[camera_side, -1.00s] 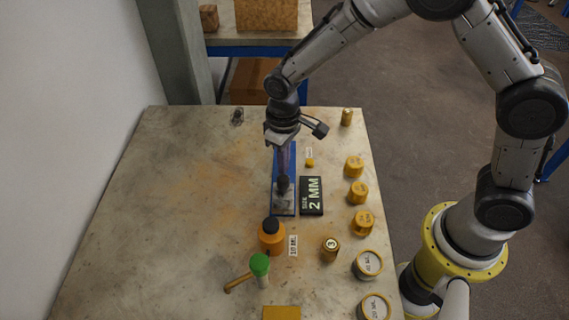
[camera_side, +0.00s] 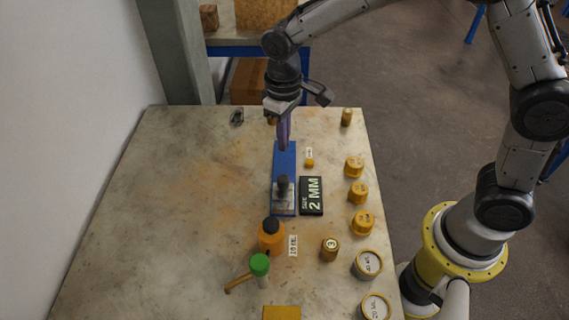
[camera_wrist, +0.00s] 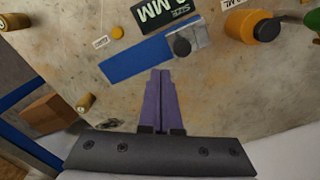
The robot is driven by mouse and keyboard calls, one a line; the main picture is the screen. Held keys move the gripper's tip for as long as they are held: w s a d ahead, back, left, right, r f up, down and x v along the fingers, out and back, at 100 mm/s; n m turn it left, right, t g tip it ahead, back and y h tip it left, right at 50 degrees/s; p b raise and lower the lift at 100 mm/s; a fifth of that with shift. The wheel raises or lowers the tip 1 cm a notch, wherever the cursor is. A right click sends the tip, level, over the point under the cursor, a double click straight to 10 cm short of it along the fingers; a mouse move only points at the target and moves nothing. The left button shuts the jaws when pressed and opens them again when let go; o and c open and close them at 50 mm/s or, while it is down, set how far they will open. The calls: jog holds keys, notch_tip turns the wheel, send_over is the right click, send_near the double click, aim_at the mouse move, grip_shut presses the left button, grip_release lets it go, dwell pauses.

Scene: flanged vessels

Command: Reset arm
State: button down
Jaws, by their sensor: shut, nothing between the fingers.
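My gripper (camera_side: 284,146) has purple fingers. It is shut and empty, pointing down above the far end of the blue plate (camera_side: 284,160) in the side view. The wrist view shows the two fingers (camera_wrist: 160,75) pressed together, with nothing between them. The blue plate (camera_wrist: 140,60) lies just past the fingertips there. A dark knob (camera_side: 282,184) stands on the grey block at the plate's near end and also shows in the wrist view (camera_wrist: 182,47).
A black "SIZE 2 MM" sign (camera_side: 311,195) lies beside the plate. An orange bottle (camera_side: 271,236), a green-capped item (camera_side: 260,265) and several yellow weights (camera_side: 354,167) stand around. The table's left half (camera_side: 160,200) is mostly clear.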

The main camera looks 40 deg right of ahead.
jog(key=s+d+r+m+t, duration=0.1)
jog(key=s+d+r, duration=0.2)
jog(key=r, duration=0.2)
jog(key=s+d+r+t, duration=0.2)
jog(key=d+r, duration=0.1)
jog(key=r, duration=0.3)
jog(key=s+d+r+m+t, duration=0.1)
jog(key=s+d+r, duration=0.2)
jog(key=r, duration=0.2)
jog(key=s+d+f, duration=0.1)
jog(key=s+d, duration=0.1)
jog(key=s, duration=0.5)
jog(key=s+d+f+m+t, duration=0.1)
jog(key=s+d, duration=0.1)
jog(key=s, duration=0.6)
jog(key=shift+f+t, duration=0.3)
jog(key=shift+f, duration=0.05)
